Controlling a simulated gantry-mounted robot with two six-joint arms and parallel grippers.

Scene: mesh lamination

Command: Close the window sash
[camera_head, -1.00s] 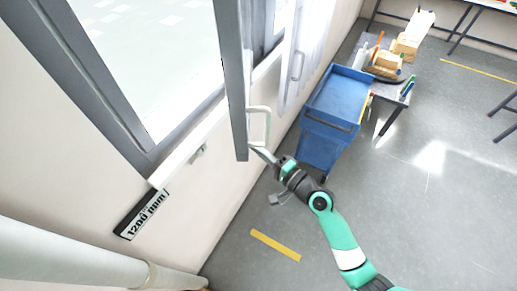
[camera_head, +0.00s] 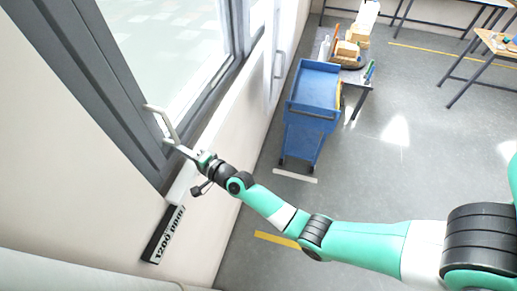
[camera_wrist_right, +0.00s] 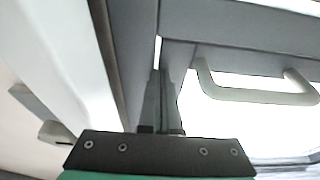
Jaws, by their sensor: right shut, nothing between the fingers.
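The window sash (camera_head: 128,100) is a grey-framed glass panel at the left of the head view. It lies almost flat with the dark grey window frame (camera_head: 60,80). Its pale loop handle (camera_head: 160,122) sticks out near the lower corner and also shows in the right wrist view (camera_wrist_right: 255,94). My right gripper (camera_head: 174,147) is shut and empty beside the handle. In the right wrist view the fingertips (camera_wrist_right: 160,78) point at the sash edge, left of the handle and not around it. A thin bright slit shows beyond them. Contact is unclear. My left gripper is out of view.
A blue cart (camera_head: 315,88) stands on the grey floor to the right of the wall. A bench (camera_head: 357,76) with wooden pieces is behind it, and another table (camera_head: 495,42) is at the far right. A "1200 mm" label (camera_head: 165,233) is below the window.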

